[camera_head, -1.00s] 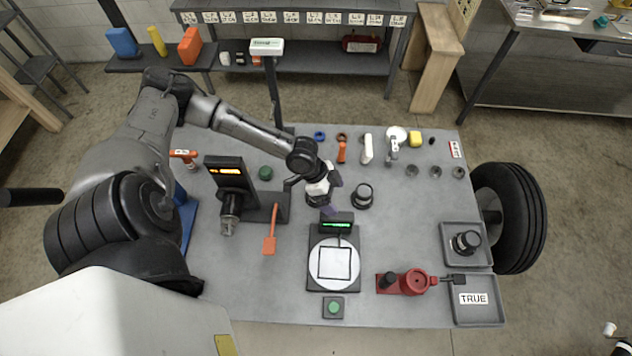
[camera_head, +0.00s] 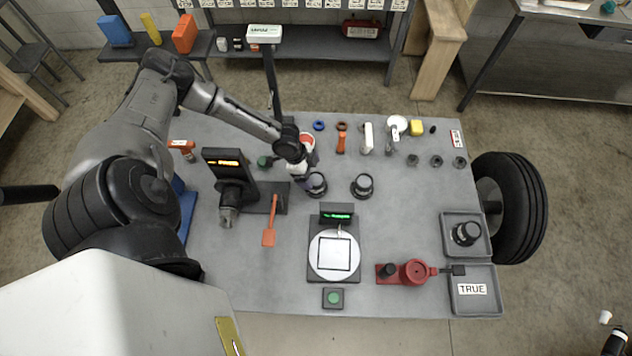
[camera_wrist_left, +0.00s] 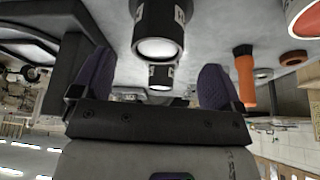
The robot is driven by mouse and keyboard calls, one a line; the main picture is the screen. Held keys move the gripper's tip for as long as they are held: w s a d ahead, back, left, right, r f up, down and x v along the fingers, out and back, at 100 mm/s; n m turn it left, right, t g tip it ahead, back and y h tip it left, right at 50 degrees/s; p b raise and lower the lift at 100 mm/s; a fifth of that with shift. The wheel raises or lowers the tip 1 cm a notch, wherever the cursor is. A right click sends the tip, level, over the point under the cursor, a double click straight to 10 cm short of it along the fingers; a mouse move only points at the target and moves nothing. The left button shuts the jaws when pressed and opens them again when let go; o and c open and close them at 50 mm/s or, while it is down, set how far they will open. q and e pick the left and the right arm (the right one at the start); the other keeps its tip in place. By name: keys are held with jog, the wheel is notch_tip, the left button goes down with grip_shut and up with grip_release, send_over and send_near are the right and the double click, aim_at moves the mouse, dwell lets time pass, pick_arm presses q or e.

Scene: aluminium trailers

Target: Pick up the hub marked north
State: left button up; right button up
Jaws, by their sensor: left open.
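Three black, round hubs with white labels show in the head view. One hub (camera_head: 317,184) stands beside my left gripper (camera_head: 304,184), a second hub (camera_head: 362,186) stands to its right, and a third hub (camera_head: 466,233) sits in a grey tray. I cannot read the labels, so I cannot tell which is marked north. In the left wrist view, my left gripper's purple fingers (camera_wrist_left: 156,86) are apart with nothing gripped. A near hub (camera_wrist_left: 159,30) and a farther hub (camera_wrist_left: 160,75) are in line with the gap between them. My right gripper is out of view.
A scale with a white round plate (camera_head: 333,255) stands at the table's front middle. A red fixture (camera_head: 414,272) and a tray marked TRUE (camera_head: 473,309) are at the right. Small parts line the back.

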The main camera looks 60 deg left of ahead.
aim_at(315, 179)
pick_arm(q)
jog(key=x, duration=0.4)
jog(key=shift+d+p, duration=0.15)
jog(key=shift+p, duration=0.2)
jog(key=shift+w+d+f, duration=0.1)
jog(key=shift+w+f, duration=0.05)
jog(key=shift+f, duration=0.5)
jog(key=shift+c, duration=0.3)
jog(key=c, duration=1.4)
jog(key=shift+r, duration=0.1)
